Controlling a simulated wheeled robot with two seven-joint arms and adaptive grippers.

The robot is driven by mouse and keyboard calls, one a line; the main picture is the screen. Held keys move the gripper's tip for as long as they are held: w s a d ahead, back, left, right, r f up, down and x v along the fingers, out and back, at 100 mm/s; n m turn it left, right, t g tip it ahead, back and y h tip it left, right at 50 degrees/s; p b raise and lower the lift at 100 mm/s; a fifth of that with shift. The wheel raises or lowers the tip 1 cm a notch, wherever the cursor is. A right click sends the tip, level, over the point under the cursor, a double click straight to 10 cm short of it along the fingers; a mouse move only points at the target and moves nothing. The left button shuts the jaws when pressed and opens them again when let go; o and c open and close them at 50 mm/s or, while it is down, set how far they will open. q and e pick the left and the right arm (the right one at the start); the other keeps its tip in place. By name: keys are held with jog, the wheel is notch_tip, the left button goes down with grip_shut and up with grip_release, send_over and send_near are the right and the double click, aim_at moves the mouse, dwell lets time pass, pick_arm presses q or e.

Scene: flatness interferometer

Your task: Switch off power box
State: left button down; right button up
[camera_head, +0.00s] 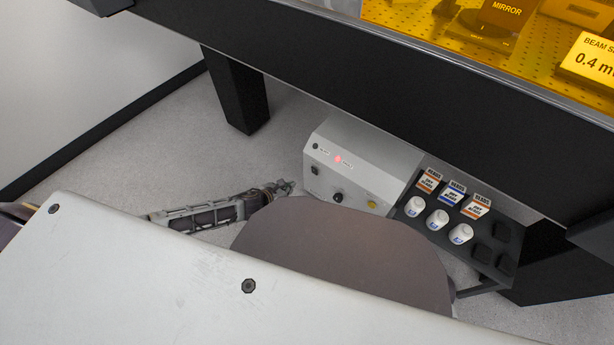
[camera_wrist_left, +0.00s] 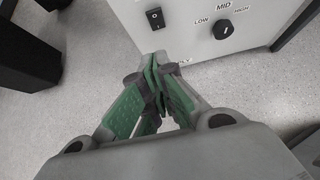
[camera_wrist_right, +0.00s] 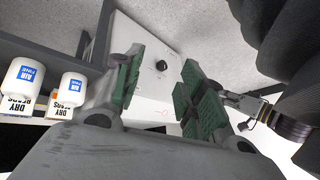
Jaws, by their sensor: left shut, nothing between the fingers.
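The power box (camera_head: 372,158) is a pale grey box on the floor under the table, with a lit red lamp (camera_head: 338,159). Its black rocker switch (camera_head: 314,170) is at the front left; it also shows in the left wrist view (camera_wrist_left: 155,17), and which side is pressed is unclear. A LOW/MID/HIGH knob (camera_wrist_left: 222,30) is right of it. My left gripper (camera_head: 287,187) is shut and empty, just in front of the box below the switch; its closed tips (camera_wrist_left: 154,60) look apart from the switch. My right gripper (camera_wrist_right: 158,82) is open and empty, its fingers framing the box face (camera_wrist_right: 150,90).
A dark rack (camera_head: 487,262) with white bottles (camera_head: 437,220) and small labelled boxes (camera_head: 452,192) stands right of the power box. The black table edge (camera_head: 400,95) overhangs it, with a leg (camera_head: 238,92) at left. The floor left of the box is clear.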

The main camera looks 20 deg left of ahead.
jog(key=shift+f, duration=0.1)
pick_arm(q)
jog(key=b, duration=0.7)
send_near(313, 173)
jog(key=shift+x, duration=2.25)
pick_arm(e)
notch_tip(313, 173, down, 8)
jog(key=a+t+y, duration=0.1)
jog(key=shift+w+a+r, duration=0.2)
jog(key=shift+w+a, duration=0.05)
pick_arm(q)
jog(key=shift+f, duration=0.1)
pick_arm(e)
jog(key=shift+w+r, duration=0.15)
jog(key=shift+r, duration=0.2)
